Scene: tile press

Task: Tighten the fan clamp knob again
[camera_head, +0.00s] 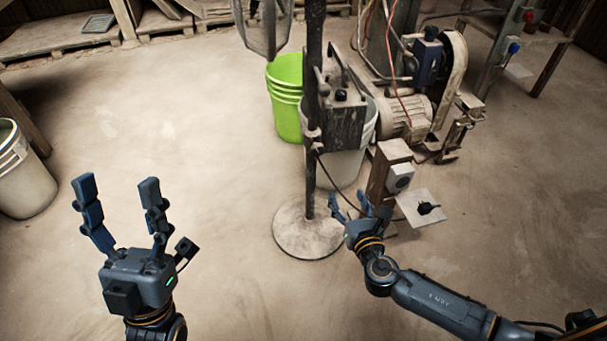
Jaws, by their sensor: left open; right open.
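The fan stands on a round base (297,232) with an upright dark pole (311,180). Part of its grey head (266,28) shows at the top edge, left of the pole. A small clamp-like fitting (313,134) sits on the pole; I cannot tell for sure that it is the clamp knob. My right gripper (350,196) is open and empty, low and just right of the pole in the picture, below the fitting. My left gripper (117,188) is open and empty over bare floor, well left of the fan.
A green bucket (286,95) and a pale bucket (345,170) stand behind the pole. A motor machine (405,120) and a post with a socket box (399,178) and plate (421,208) are at right. Another bucket (22,180) is far left. Floor (190,150) between is clear.

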